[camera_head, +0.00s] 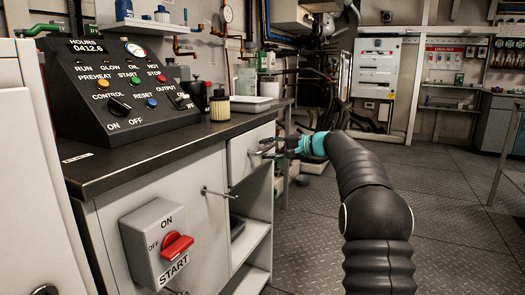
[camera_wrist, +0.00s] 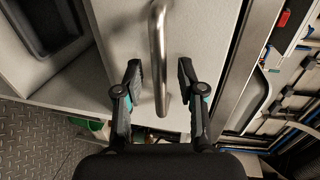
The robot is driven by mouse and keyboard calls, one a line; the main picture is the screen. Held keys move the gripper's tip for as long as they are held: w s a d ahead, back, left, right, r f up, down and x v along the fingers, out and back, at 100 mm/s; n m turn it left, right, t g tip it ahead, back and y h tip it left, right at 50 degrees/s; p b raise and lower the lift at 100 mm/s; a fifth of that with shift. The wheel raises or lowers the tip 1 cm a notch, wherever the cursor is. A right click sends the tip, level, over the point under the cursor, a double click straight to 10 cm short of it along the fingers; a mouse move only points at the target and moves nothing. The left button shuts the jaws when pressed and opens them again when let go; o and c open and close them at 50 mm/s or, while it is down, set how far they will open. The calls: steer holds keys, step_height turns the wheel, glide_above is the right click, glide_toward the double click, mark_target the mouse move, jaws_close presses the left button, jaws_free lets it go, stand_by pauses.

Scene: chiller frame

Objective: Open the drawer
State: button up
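The drawer (camera_head: 245,150) is a pale grey front under the dark counter in the head view, and it looks flush with the cabinet. Its front (camera_wrist: 112,30) fills the middle of the wrist view. A curved metal bar handle (camera_wrist: 158,50) stands out from it; in the head view the handle (camera_head: 264,148) is partly covered by my gripper. My gripper (camera_head: 276,147) is at the handle. In the wrist view my gripper (camera_wrist: 159,72) is open, with one finger on each side of the bar and a visible gap to both.
A cabinet door with a handle (camera_head: 218,192) and a grey box with a red switch (camera_head: 177,245) are left of the drawer. Open shelves (camera_head: 252,240) lie below it. A control panel (camera_head: 125,90) and a filter canister (camera_head: 220,105) stand on the counter. The floor at right is clear.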

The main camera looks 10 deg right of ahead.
steer(key=shift+w+a, duration=0.25)
steer(key=shift+a, duration=0.1)
jaws_close()
